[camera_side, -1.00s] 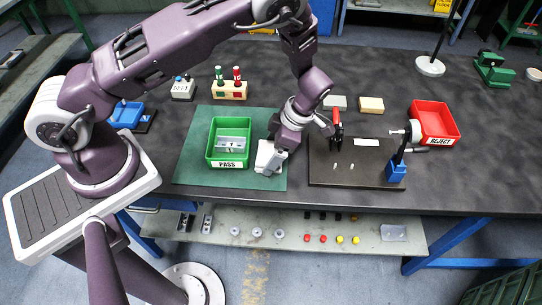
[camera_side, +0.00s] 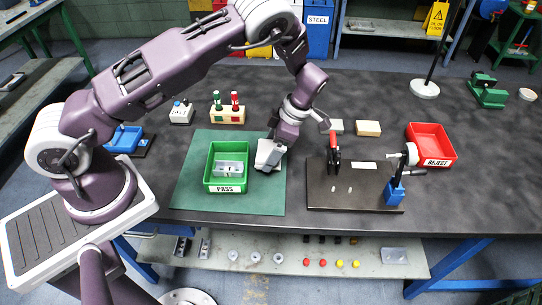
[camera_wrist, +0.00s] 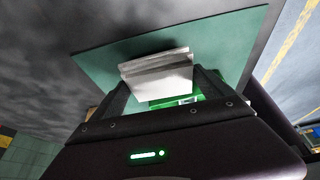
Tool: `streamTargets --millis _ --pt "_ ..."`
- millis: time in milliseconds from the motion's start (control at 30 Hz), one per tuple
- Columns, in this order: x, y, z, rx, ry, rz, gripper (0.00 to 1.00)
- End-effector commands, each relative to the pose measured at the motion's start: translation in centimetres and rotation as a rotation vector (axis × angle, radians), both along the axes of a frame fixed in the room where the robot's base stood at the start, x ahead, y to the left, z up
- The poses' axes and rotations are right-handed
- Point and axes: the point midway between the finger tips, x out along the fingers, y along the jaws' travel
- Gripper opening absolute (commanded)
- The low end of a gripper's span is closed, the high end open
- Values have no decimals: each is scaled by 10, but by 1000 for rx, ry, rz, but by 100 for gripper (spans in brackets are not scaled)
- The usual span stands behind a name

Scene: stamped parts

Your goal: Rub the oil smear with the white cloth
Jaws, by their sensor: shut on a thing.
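The white cloth (camera_wrist: 158,74) is folded in layers between the two fingers of my gripper (camera_wrist: 165,88) in the wrist view. In the side view my gripper (camera_side: 270,155) is at the right part of the green mat (camera_side: 232,203), right of the green PASS tray (camera_side: 210,182). My gripper is shut on the cloth. A dark shadow lies on the mat beside the cloth; I cannot tell whether the cloth touches the mat. I cannot make out the oil smear in either view.
A part lies in the PASS tray. A dark board (camera_side: 325,196) with a red-handled clamp (camera_side: 333,155) and a blue stand (camera_side: 394,190) is to the right. Beyond are two blocks and a red REJECT bin (camera_side: 431,140). A red-and-green-topped block (camera_side: 227,115) stands behind the mat.

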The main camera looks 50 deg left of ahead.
Motion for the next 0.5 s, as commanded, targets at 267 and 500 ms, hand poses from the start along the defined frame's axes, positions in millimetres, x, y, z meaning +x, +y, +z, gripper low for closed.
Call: streamTargets --millis 267,500 --pt "0 0 25 -1 -2 0 52" --pt "1 -1 47 -2 -2 -1 52"
